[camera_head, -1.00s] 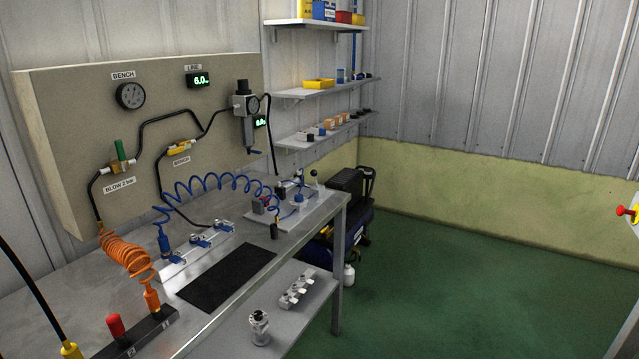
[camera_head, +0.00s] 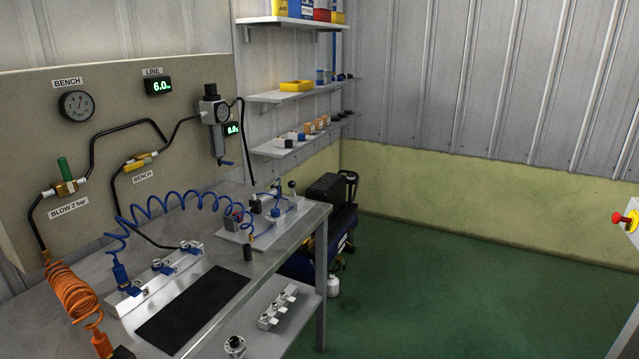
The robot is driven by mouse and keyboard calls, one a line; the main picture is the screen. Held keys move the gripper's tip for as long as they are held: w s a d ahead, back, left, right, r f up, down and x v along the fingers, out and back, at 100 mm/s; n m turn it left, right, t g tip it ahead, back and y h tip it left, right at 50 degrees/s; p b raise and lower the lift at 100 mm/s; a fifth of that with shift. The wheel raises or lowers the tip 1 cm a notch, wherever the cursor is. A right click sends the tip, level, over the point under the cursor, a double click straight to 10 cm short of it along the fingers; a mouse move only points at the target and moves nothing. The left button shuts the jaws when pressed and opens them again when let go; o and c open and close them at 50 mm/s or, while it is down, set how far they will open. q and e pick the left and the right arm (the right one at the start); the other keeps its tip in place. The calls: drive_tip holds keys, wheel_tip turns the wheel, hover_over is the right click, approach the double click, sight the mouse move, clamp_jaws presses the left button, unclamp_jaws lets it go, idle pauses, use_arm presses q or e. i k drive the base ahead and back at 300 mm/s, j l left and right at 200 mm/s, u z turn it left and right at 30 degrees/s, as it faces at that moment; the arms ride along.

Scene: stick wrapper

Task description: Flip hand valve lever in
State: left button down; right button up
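A small lever with a dark ball knob (camera_head: 292,186) stands roughly upright at the right end of a light plate (camera_head: 232,237) on the bench. The plate also carries a small cylinder-like assembly (camera_head: 262,203) and a blue fitting (camera_head: 276,212). On the wall panel, a valve with an upright green handle (camera_head: 64,168) sits above the label "BLOW 2 bar". A valve with a yellow handle (camera_head: 141,161) sits above the label "BENCH". Neither of my grippers shows in the head view.
A blue coiled hose (camera_head: 172,200) arches over the bench (camera_head: 300,224) to the plate. An orange coiled hose (camera_head: 75,290) hangs at left. A black mat (camera_head: 192,308) lies in front. A compressor (camera_head: 325,225) stands beyond the bench. Green floor (camera_head: 450,290) is open at right.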

sight(292, 185)
drive_tip(key=i+z, duration=0.2)
drive_tip(key=i, duration=0.2)
drive_tip(key=i+j+z, duration=0.45)
drive_tip(key=i, duration=0.3)
drive_tip(key=l, duration=0.1)
